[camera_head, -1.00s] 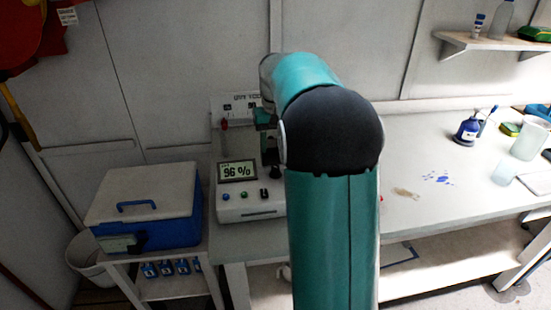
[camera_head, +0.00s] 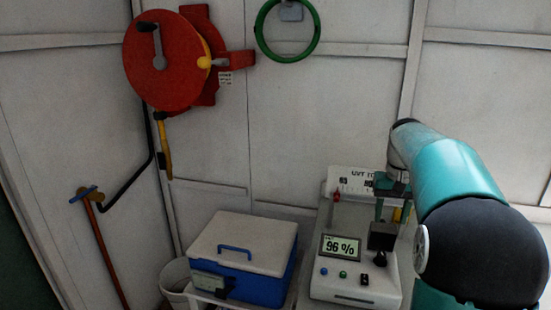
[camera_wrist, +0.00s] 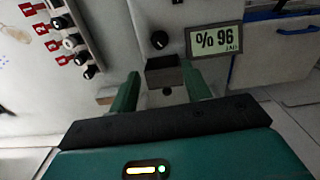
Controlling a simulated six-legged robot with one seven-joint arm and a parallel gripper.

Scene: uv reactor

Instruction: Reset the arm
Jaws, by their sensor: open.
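My teal arm comes in from the right in the head view. My gripper (camera_head: 393,208) is over the white reactor device (camera_head: 340,288), pointing down. In the wrist view its two green fingers (camera_wrist: 160,72) are spread apart. A dark block (camera_head: 383,236) on the device lies between or just beyond the fingertips; it also shows in the wrist view (camera_wrist: 163,74). I cannot tell whether a finger touches it. The device's display (camera_head: 340,247) reads 96 %. Buttons and a dark switch sit below the display.
A blue box with a white lid (camera_head: 245,252) stands left of the device, with a white bin (camera_head: 176,276) beside it. A red hose reel (camera_head: 168,62) and a green ring (camera_head: 288,57) hang on the wall.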

